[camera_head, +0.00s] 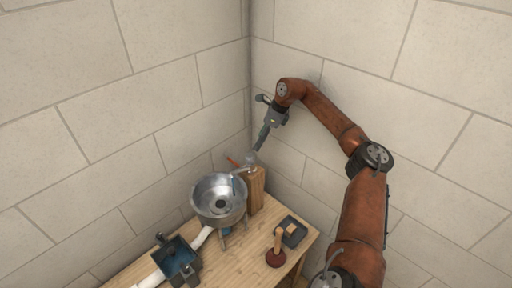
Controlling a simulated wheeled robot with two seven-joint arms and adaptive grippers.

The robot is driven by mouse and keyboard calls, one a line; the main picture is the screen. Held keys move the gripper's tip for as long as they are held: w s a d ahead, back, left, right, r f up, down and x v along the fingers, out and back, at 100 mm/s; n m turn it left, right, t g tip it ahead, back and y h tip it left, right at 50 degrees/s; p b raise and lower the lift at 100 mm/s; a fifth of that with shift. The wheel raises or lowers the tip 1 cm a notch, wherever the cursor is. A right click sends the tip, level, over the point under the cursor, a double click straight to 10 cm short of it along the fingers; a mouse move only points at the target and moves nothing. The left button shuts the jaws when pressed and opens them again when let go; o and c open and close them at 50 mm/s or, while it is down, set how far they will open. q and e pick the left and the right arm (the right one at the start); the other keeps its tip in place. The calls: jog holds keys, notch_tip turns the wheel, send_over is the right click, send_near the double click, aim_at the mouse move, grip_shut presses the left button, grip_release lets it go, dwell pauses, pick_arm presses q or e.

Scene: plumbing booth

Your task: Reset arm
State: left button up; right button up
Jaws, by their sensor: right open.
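My right arm comes in from the right edge and reaches up and over toward the room corner. My right gripper (261,141) points down and is open, above the back of the wooden bench (232,258). Its tips are close to a small metal fitting (250,159) by the basin. I cannot tell whether they touch it, and I see nothing held between the fingers. My left gripper is not in view.
A metal basin (212,190) stands by a wooden block (257,192). A dark vise-like clamp (178,257) with white pipe (152,280) is at front left. A plunger (276,251) and a dark tray (300,230) are at right. Block walls enclose the corner.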

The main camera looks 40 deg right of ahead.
jog(key=shift+s+d+r, duration=0.15)
jog(key=shift+s+r, duration=0.05)
jog(key=shift+r, duration=0.35)
